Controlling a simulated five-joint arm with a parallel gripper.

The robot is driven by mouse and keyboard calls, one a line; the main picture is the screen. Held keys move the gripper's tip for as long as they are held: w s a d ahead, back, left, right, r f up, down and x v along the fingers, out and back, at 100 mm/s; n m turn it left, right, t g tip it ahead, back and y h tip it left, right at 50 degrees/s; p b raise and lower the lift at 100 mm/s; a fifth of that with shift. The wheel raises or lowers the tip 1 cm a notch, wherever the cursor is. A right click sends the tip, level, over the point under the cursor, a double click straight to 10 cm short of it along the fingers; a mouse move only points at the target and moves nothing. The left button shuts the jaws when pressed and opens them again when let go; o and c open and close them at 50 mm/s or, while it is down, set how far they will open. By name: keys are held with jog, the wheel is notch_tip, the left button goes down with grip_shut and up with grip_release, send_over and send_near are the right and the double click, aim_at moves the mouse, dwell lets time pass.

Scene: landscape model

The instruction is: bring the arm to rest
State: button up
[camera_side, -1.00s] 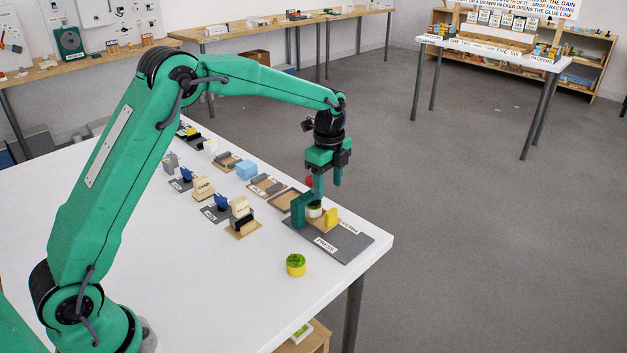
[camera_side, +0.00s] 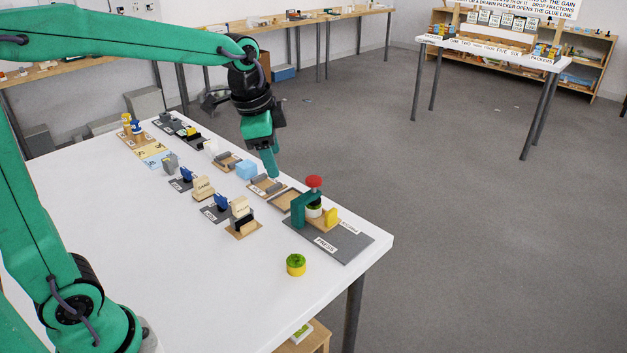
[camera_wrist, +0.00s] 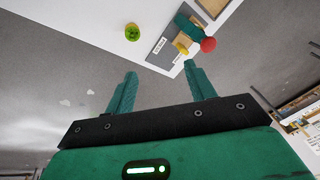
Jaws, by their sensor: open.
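My gripper (camera_side: 271,160) hangs above the far right part of the white table, behind and left of the press, in the side view. In the wrist view its two green fingers (camera_wrist: 158,82) stand apart with nothing between them. The press (camera_side: 300,208) is a green frame with a red knob (camera_side: 314,181) on a grey board (camera_side: 340,244). The press also shows in the wrist view (camera_wrist: 187,25), beyond the fingers.
A yellow pot with a green top (camera_side: 296,265) stands alone near the table's front right. Several small stations, with a blue block (camera_side: 246,169) and wooden trays (camera_side: 267,186), line the table (camera_side: 150,250). Its near left part is clear.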

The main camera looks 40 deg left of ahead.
jog(key=s+f+n+t, duration=0.1)
jog(key=s+n, duration=0.7)
jog(key=s, duration=0.9)
jog(key=shift+n+t, duration=0.3)
jog(key=shift+t, duration=0.5)
jog(key=shift+a, duration=0.1)
